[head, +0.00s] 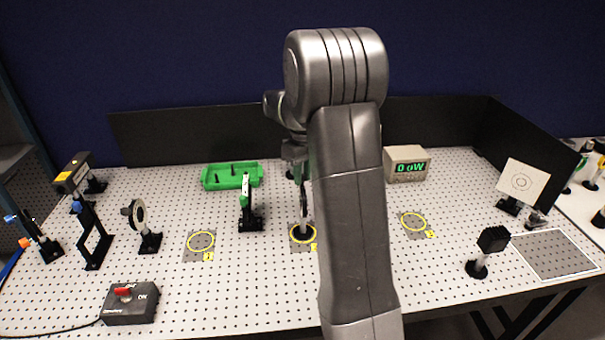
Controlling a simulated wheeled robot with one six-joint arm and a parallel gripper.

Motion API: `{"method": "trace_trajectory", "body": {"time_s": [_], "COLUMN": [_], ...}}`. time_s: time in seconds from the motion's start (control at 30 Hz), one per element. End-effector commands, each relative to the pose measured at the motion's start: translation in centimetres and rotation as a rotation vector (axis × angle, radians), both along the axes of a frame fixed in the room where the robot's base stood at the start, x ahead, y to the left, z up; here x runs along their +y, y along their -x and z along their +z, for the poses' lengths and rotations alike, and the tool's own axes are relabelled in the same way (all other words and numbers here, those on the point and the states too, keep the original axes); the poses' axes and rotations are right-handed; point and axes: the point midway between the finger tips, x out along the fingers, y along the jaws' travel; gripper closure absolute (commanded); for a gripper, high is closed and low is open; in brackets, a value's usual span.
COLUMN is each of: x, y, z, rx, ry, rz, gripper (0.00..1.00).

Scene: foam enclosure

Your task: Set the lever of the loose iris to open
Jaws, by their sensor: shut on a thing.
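A thin dark mount on a post (304,206), which looks like the loose iris seen nearly edge-on, stands in or just above the middle yellow circle (292,238). My gripper (302,178) is over its top and shut on it. My arm hides much of the gripper and part of the mount. I cannot tell whether the jaws hold the lever or the rim, nor how the lever is set.
A round ring mount (138,214) and a switch box (130,303) are at left. A power meter (406,163) stands behind right. Two more yellow circles (201,241) (413,223) are empty.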

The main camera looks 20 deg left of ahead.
Motion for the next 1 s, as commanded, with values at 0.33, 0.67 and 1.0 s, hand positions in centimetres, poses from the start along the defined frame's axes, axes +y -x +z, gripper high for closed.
{"method": "trace_trajectory", "body": {"time_s": [0.33,0.67,1.0], "x": [-0.3,-1.1,-1.9], "y": [0.5,1.9,3.1], "z": [-0.2,-0.2,-0.1], "rx": [-0.057,-0.217,-0.363], "ry": [-0.034,-0.133,-0.222], "rz": [0.001,0.001,0.001], "gripper": [1.00,1.00,1.00]}}
